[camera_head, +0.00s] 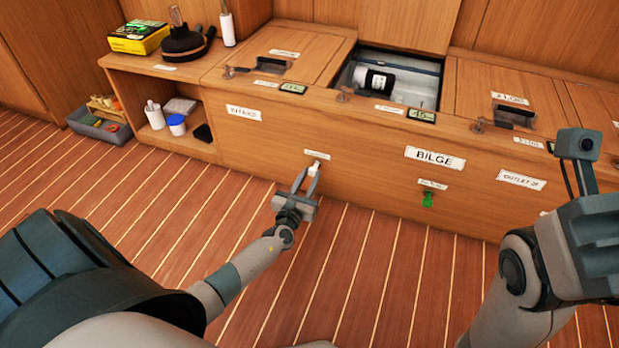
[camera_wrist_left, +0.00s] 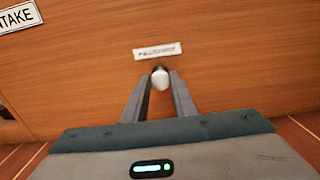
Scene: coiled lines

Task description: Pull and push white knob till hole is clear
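The white knob (camera_head: 315,167) sticks out of the wooden cabinet front under a small white label. In the left wrist view the knob (camera_wrist_left: 160,78) sits between the fingertips, just below the label (camera_wrist_left: 158,51). My left gripper (camera_head: 309,173) reaches the cabinet front with one finger on each side of the knob. In the left wrist view the fingers (camera_wrist_left: 161,82) look spread, with narrow gaps beside the knob. My right arm (camera_head: 540,260) is raised at the right; its fingers cannot be made out. I cannot identify the hole in either view.
An open hatch (camera_head: 432,66) in the cabinet top shows a white cylinder (camera_head: 374,80) with a dark band. A green knob (camera_head: 428,200) hangs below the BILGE label (camera_head: 435,158). Shelves at left hold a blue-lidded jar (camera_head: 176,124).

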